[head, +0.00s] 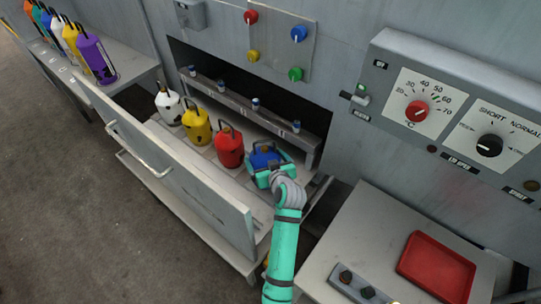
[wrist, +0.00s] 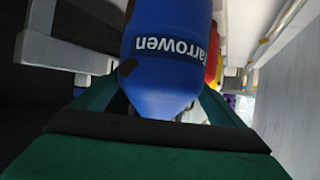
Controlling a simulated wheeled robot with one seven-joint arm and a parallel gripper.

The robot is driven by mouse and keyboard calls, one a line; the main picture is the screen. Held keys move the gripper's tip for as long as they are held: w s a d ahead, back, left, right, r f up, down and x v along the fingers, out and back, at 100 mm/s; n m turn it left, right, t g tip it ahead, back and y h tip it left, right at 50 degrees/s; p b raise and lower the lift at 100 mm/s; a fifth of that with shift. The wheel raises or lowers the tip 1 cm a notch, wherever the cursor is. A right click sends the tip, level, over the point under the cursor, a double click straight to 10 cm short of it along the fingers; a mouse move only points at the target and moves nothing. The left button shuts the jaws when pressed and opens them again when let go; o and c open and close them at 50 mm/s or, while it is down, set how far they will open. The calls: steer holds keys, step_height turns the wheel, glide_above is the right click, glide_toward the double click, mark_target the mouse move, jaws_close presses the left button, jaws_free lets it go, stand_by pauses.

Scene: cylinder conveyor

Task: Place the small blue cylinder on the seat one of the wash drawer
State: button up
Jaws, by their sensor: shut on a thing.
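The small blue cylinder (head: 264,158) is between the fingers of my gripper (head: 268,172), over the right end of the open wash drawer (head: 190,182). In the wrist view the blue cylinder (wrist: 168,50) fills the middle, with white lettering reading "arrowen" upside down. The green fingers close on its sides. It looks roughly upright beside the red cylinder (head: 229,148). I cannot tell whether its base touches the drawer floor. The seat under it is hidden by the cylinder and my gripper.
A yellow cylinder (head: 196,126) and a white cylinder (head: 168,105) stand further left in the drawer. A rail with several small nozzles (head: 255,104) runs behind them. The drawer's tall front panel is nearer. A table with a red tray (head: 437,267) stands at right; more cylinders stand on a left shelf (head: 128,66).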

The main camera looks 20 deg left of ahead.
steer(key=shift+w+d+f, duration=0.2)
steer(key=shift+d, duration=0.05)
steer(key=f, duration=0.3)
steer(key=shift+w+d+f, duration=0.1)
steer(key=shift+d+f, duration=0.05)
steer(key=shift+d, duration=0.05)
steer(key=shift+w, duration=0.15)
steer(key=o, duration=1.7)
steer(key=shift+f, duration=0.3)
steer(key=shift+c, duration=0.2)
steer(key=shift+o, duration=0.8)
steer(key=shift+d, duration=0.3)
steer(key=a+v, duration=0.1)
steer(key=v, duration=1.1)
steer(key=shift+s, duration=0.3)
